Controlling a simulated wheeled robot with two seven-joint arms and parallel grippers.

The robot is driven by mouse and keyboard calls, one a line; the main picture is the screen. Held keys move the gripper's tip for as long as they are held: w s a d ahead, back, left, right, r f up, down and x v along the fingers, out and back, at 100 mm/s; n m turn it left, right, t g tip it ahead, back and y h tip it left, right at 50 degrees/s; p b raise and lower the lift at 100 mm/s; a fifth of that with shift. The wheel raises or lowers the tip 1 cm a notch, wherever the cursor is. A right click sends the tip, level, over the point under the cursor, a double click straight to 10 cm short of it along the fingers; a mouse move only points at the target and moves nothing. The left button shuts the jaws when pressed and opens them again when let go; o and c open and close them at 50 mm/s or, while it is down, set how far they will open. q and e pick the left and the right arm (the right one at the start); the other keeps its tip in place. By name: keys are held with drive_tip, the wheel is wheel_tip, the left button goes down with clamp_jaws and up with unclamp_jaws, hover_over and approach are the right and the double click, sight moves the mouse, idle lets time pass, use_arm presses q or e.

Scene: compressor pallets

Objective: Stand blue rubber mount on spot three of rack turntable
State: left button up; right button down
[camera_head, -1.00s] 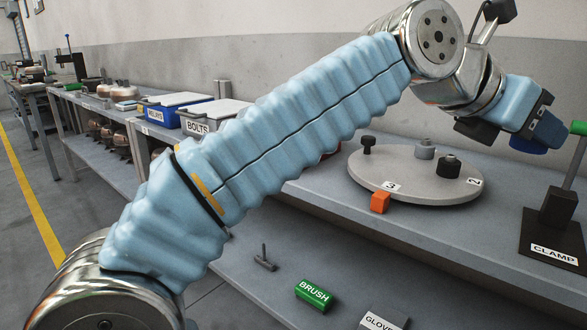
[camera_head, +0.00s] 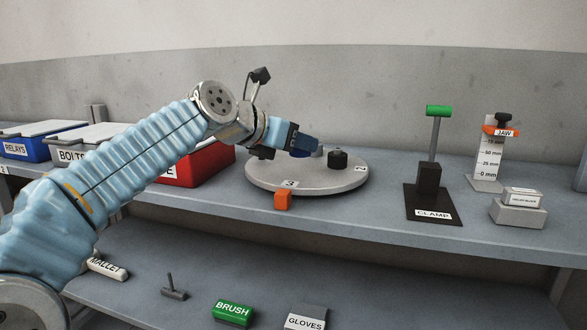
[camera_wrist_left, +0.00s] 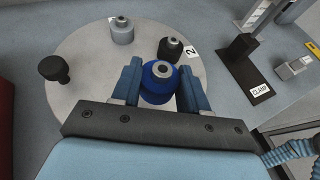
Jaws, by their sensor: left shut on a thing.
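The blue rubber mount (camera_wrist_left: 158,80) is a short round blue piece with a metal top. In the left wrist view it sits between the fingers of my left gripper (camera_wrist_left: 157,85), which is shut on it. In the head view my left gripper (camera_head: 303,147) is over the back of the rack turntable (camera_head: 265,179), a grey disc also in the wrist view (camera_wrist_left: 85,95). I cannot tell whether the mount touches the disc. Label 3 (camera_head: 289,184) is at the disc's front; label 2 (camera_head: 360,169) is at its right. My right gripper is not in view.
On the disc stand a black mount (camera_head: 338,158), a grey mount (camera_wrist_left: 121,30) and a black knobbed piece (camera_wrist_left: 53,70). An orange block (camera_head: 283,200) is at the disc's front edge. A clamp (camera_head: 429,178) stands to the right; a red bin (camera_head: 205,163) is left, partly behind my arm.

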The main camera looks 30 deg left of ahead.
sight(294, 175)
use_arm(q)
drive_tip(key=shift+w+a+f, duration=0.15)
drive_tip(key=shift+f, duration=0.1)
drive_tip(key=f, duration=0.1)
drive_tip(key=f+b, duration=0.2)
drive_tip(key=shift+w+a+f, duration=0.2)
drive_tip(key=shift+a+f, duration=0.1)
drive_tip(key=shift+f, duration=0.2)
drive_tip(key=shift+r, duration=0.15)
drive_tip(key=shift+f, duration=0.2)
drive_tip(key=o, duration=1)
drive_tip(key=shift+o, duration=0.2)
